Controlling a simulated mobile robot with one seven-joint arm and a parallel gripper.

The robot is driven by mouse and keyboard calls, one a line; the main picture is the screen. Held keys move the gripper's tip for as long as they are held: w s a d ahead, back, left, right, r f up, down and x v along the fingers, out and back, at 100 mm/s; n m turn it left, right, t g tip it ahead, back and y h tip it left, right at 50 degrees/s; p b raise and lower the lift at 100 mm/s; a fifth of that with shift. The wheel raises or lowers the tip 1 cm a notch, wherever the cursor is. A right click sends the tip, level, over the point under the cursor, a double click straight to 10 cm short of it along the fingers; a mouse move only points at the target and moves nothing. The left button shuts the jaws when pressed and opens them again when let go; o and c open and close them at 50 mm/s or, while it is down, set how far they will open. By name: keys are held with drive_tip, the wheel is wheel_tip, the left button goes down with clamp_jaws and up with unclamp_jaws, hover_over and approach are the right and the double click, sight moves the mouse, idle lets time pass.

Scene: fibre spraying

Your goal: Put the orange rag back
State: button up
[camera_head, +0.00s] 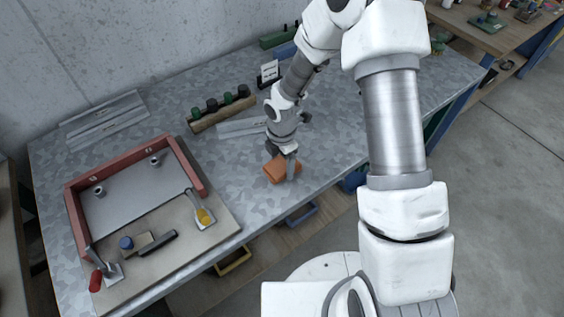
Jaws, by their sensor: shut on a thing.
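The orange rag (274,171) is at the front part of the grey metal table (245,190), to the right of the board with the red frame. My gripper (281,160) points down and is shut on the orange rag. The fingers hide part of the rag's right side. I cannot tell whether the rag touches the table top or is held just above it.
A board (215,218) with a red frame (75,222) and clamps fills the table's left front. A wooden rack (223,112) with dark-topped items and a small sign (268,73) stand behind my gripper. Metal plates (105,118) lie at the back left.

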drive_tip(key=shift+f, duration=0.2)
drive_tip(key=o, duration=1.1)
drive_tip(key=shift+c, duration=0.2)
wheel_tip(320, 180, up, 12)
wheel_tip(320, 180, up, 10)
drive_tip(key=m+t+h, duration=0.1)
drive_tip(key=m+t, duration=0.1)
drive_tip(key=m, duration=0.4)
hover_over(282, 164)
drive_tip(key=s+d, duration=0.2)
drive_tip(key=d, duration=0.3)
drive_tip(key=s+d+r+m+t, duration=0.1)
drive_tip(key=s+d+r+m, duration=0.2)
drive_tip(key=s+r+m, duration=0.4)
drive_tip(key=s+d+r+m+t+y, duration=0.1)
drive_tip(key=s+d+r+m+t, duration=0.1)
drive_tip(key=s+d+r+m, duration=0.2)
drive_tip(key=s+r+m, duration=0.3)
drive_tip(key=s+m, duration=0.2)
drive_tip(key=m, duration=0.2)
drive_tip(key=shift+s+d+r+m+t, duration=0.25)
drive_tip(key=shift+s+m+t, duration=0.05)
drive_tip(key=shift+m, duration=0.1)
